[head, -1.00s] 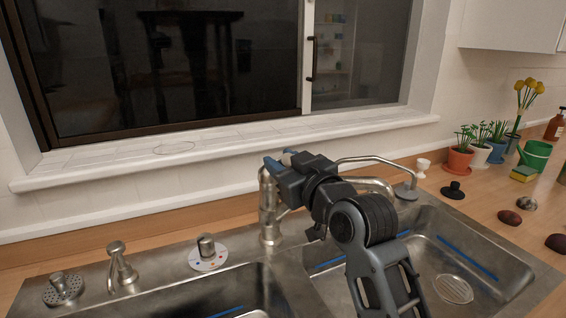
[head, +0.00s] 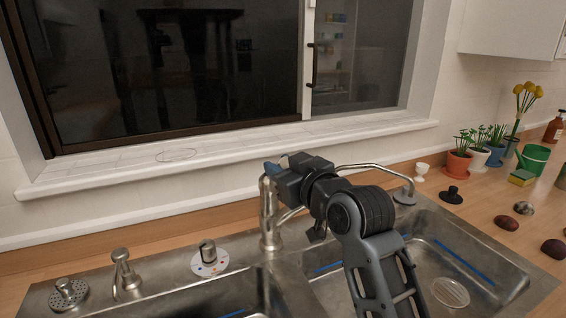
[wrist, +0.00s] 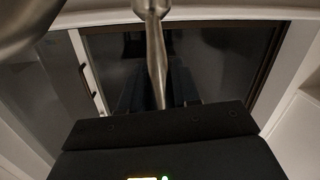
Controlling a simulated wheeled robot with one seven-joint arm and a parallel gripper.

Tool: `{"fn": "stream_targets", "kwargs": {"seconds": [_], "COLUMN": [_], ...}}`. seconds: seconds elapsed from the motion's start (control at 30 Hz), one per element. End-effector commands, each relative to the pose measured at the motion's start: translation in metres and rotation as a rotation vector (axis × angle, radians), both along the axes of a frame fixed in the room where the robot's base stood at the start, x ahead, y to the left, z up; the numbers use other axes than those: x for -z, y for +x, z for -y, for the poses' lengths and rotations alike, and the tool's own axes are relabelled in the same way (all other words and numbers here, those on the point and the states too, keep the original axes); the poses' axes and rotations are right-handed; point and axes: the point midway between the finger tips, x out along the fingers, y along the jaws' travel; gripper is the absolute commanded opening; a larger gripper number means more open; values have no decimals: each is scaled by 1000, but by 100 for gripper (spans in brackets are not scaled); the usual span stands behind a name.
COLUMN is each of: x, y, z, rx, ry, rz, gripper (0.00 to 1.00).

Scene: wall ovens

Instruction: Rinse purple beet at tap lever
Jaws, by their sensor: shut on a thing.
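The metal tap (head: 267,213) stands behind the divider of the double sink. My gripper (head: 273,172) is at the top of the tap, with blue fingertips there. It appears shut on the tap lever, a slim metal rod in the wrist view (wrist: 156,55) that runs down to the gripper body. The exact contact is hidden. Two dark reddish round lumps, one farther back (head: 506,222) and one nearer (head: 554,249), lie on the right counter, apart from my gripper. I cannot tell whether either is the purple beet. No beet shows in my gripper.
The right basin (head: 465,262) is partly covered by my arm. A curved metal spout (head: 375,167) rises behind it. Potted plants (head: 460,160), a green watering can (head: 534,158) and a sponge (head: 521,178) stand at the right. A window sill (head: 230,148) runs behind the tap.

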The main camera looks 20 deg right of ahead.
Motion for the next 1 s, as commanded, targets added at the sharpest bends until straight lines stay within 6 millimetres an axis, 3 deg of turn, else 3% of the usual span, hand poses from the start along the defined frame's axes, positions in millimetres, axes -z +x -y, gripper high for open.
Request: {"fn": "stream_targets", "kwargs": {"seconds": [0.33,0.37,0.57,0.83,1.0], "x": [-1,-1,-1,-1,-2], "y": [1,1,1,-1,-18], "z": [0,0,0,0,3], "rx": [1,1,1,1,2], "ry": [-1,0,0,0,0], "rz": [-13,-12,-12,-12,-10], "gripper": [0,33,52,53,53]}}
